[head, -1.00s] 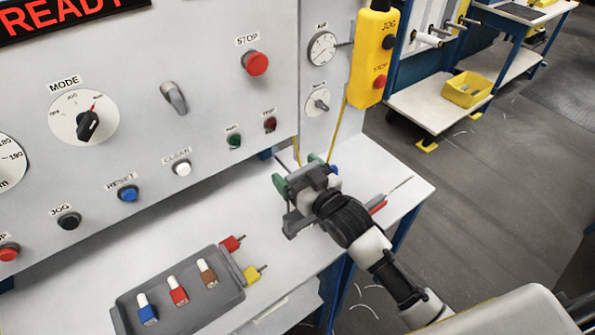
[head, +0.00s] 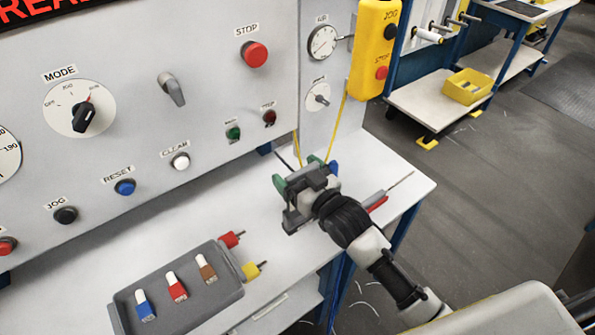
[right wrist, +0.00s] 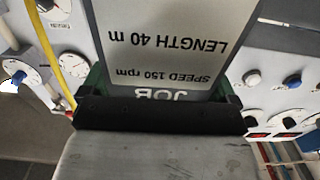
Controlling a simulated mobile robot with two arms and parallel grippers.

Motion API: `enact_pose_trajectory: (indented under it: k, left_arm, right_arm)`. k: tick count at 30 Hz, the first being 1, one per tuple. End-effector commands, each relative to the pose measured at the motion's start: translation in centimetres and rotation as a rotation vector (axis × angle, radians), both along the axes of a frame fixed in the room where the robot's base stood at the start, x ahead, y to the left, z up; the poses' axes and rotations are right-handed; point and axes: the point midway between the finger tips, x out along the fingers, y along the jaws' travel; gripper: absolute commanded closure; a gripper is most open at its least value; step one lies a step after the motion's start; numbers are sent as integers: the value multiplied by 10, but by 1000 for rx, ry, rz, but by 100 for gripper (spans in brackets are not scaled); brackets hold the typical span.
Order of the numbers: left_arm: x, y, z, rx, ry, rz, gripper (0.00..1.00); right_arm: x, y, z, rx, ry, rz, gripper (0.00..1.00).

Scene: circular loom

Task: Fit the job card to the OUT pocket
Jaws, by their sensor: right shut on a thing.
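My right gripper (head: 300,180) is over the white bench top, in front of the panel's right part in the head view. It is shut on the job card (right wrist: 180,45), which fills the upper middle of the right wrist view. In the head view the arm and gripper mostly hide the card. I cannot make out an OUT pocket in either view. My left gripper is not in view.
The control panel (head: 215,100) with knobs and buttons rises behind the bench. A yellow pendant (head: 375,50) hangs at its right edge, its cable near my gripper. A grey tray (head: 225,295) with coloured tags is front left. A red-handled tool (head: 378,203) lies right of the gripper.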

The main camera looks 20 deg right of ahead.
Motion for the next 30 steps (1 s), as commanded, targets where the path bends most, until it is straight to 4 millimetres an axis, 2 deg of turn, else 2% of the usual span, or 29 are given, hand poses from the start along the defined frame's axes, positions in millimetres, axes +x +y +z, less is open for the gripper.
enact_pose_trajectory:
  k: [11, 30]
  left_arm:
    - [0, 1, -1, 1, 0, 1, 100]
    - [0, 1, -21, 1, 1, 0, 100]
  right_arm:
    - [0, 0, -1, 0, -1, 0, 39]
    - [0, 0, -32, 0, 0, 0, 39]
